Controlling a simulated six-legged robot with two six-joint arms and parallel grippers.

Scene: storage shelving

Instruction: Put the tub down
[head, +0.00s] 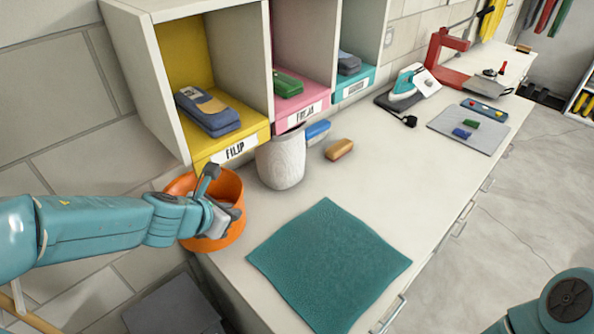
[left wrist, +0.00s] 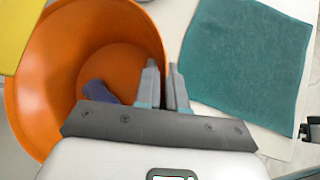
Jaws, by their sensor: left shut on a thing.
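The orange tub (head: 234,226) is at the left end of the counter, by the yellow compartment. My left gripper (head: 212,198) is shut on its rim, and the arm hides part of the tub's near side. In the left wrist view the tub (left wrist: 40,85) is open and upright or nearly so, with its wall between the two fingers (left wrist: 164,85). A dark blue-purple thing (left wrist: 100,91) lies inside it. I cannot tell whether the tub's base touches the counter. My right gripper is out of view; only part of that arm shows at the lower right.
A teal cloth (head: 330,262) lies flat right of the tub. A whitish rough pot (head: 281,162), a blue brush-like block (head: 317,131) and a tan block (head: 339,149) stand behind it. Labelled cubbies (head: 236,150) line the back. The counter (head: 400,190) is bare right of the cloth.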

